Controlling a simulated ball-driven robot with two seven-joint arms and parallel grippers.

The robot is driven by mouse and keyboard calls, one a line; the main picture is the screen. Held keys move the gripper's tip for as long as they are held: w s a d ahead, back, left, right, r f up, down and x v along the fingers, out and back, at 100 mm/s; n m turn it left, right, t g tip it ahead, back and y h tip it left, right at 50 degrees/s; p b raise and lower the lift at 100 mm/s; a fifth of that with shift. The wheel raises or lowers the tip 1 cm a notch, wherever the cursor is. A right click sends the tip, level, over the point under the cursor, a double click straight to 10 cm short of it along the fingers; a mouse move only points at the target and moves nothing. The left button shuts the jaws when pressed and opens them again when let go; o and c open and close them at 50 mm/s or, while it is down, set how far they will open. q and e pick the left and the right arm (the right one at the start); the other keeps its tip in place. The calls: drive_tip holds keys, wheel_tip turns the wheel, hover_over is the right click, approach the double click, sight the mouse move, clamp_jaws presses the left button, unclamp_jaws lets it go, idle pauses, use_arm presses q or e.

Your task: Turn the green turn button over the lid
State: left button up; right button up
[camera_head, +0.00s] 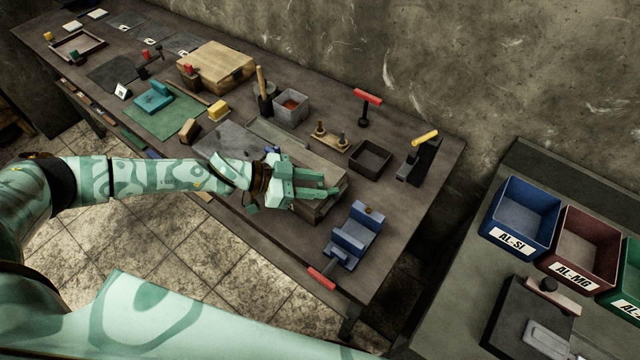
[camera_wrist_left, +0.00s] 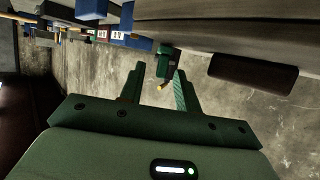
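My left gripper (camera_head: 326,183) is over a long brown-grey box (camera_head: 330,206) near the front of the workbench, its fingers pointing right. In the left wrist view its two fingers (camera_wrist_left: 160,69) stand apart with nothing held between them. The box's flat top partly shows around the hand and may be the lid. I cannot make out a green turn button in either view; the hand covers part of the box. My right gripper is in neither view.
A blue vise (camera_head: 350,238) with a red handle stands just right of the box. Behind are a dark open box (camera_head: 370,158) and a dark stand with a yellow handle (camera_head: 425,138). Labelled bins, including a blue one (camera_head: 523,214), are on the right-hand table.

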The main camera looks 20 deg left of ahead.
use_arm(q)
drive_tip(key=shift+x, duration=0.95)
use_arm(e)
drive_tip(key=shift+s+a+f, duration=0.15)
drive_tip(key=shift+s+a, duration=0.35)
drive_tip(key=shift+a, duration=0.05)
use_arm(q)
drive_tip(key=shift+a, duration=0.1)
clamp_jaws()
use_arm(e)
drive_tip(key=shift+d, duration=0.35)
